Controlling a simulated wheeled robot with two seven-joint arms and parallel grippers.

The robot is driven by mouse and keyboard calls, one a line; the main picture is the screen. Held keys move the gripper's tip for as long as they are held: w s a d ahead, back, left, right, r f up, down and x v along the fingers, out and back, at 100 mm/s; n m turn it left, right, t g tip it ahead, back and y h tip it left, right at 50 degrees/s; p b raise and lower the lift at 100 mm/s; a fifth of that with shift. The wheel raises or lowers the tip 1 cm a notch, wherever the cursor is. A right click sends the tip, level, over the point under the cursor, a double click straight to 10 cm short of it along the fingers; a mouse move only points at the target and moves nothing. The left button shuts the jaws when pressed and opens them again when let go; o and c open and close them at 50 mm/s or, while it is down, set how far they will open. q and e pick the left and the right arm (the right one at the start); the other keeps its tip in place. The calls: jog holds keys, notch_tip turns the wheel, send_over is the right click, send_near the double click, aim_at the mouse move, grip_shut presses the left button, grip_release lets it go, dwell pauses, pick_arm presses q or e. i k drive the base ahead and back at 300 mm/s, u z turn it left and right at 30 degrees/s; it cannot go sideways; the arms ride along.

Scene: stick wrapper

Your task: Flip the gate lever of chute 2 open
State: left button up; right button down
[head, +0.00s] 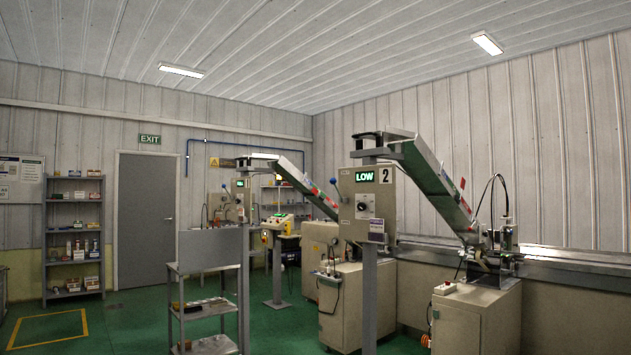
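The chute marked 2 (432,178) slopes down to the right from a grey control box (367,212). The box carries a lit green LOW display (365,176) and a white number 2 plate (386,175). A small red part (463,183) stands out at the chute's upper right side, and a red patch (445,181) shows on its face. I cannot tell whether either is the gate lever, or how the lever is set. Neither of my grippers is in view.
A second sloping chute (306,186) stands farther back left. A grey shelf cart (205,290) is at centre left, and a cream cabinet (475,318) stands below chute 2's outlet. Green floor (120,330) is open at the left.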

aim_at(333, 180)
jog(key=u, duration=0.1)
jog(key=i, duration=2.7)
jog(key=z, duration=0.15)
